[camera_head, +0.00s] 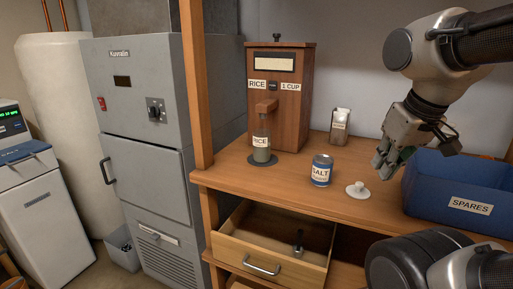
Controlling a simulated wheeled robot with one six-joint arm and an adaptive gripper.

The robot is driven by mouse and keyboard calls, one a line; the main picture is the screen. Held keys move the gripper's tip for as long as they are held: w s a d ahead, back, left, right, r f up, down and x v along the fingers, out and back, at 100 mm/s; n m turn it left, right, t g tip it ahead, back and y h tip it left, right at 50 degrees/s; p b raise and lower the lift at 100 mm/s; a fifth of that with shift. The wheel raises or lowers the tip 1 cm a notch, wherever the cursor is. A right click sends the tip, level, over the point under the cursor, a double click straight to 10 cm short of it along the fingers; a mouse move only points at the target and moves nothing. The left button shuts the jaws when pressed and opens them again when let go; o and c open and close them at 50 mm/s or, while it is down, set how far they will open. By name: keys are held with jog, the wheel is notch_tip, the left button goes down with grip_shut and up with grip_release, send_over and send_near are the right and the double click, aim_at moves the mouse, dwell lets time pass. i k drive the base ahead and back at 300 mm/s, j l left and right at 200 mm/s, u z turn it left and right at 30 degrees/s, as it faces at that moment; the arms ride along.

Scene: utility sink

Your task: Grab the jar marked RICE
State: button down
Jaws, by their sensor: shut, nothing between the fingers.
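The jar marked RICE (261,142) is a clear glass jar with a white label. It stands upright on a dark round pad (291,158), under the spout of a wooden dispenser (293,105). The dispenser bears the labels "RICE" and "1 CUP". What fills the jar's lower part looks greyish. My gripper (383,166) is shut and empty. It shows above the counter to the right of the jar, well apart from it, between the white lid and the blue bin in the picture.
A blue SALT can (321,171) and a white knobbed lid (358,190) stand right of the jar. A small holder (340,125) is behind. A blue SPARES bin (430,196) is at right. An open drawer (260,256) juts out below. A wooden post (193,80) rises at left.

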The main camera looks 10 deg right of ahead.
aim_at(262, 137)
jog(key=i+j+z, duration=0.15)
jog(key=j, duration=0.15)
jog(key=i+j+z, duration=0.15)
jog(key=j, duration=0.15)
jog(key=j+z, duration=0.15)
jog(key=j, duration=0.2)
jog(key=i+j+z, duration=0.15)
jog(key=j, duration=0.2)
